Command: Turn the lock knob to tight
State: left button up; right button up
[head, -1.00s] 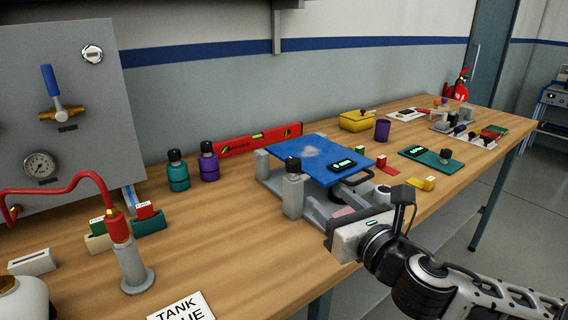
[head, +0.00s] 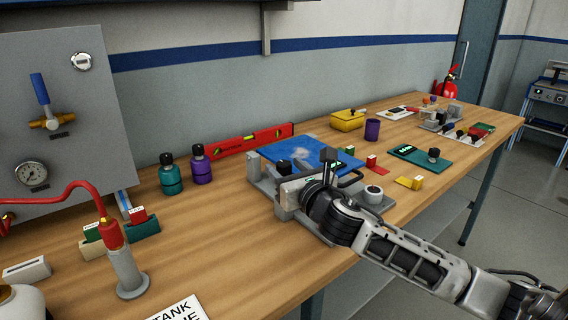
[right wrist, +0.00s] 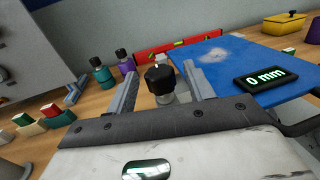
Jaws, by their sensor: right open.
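The black lock knob (right wrist: 159,78) sits on a grey post in the right wrist view, between the two fingers of my right gripper (right wrist: 160,69). The fingers are open, one on each side of the knob, with a gap on both sides. The blue plate (right wrist: 222,62) lies just beyond to the right, with a black display (right wrist: 268,78) reading 0 mm. My left gripper is not in view.
A teal bottle (head: 171,178) and a purple bottle (head: 201,168) stand left of the fixture, before a red level (head: 245,142). Wood between bottles and fixture is clear.

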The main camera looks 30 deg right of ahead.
jog(key=shift+w, duration=0.8)
jog(key=shift+d, duration=0.1)
jog(key=c, duration=1)
jog(key=shift+o, duration=0.2)
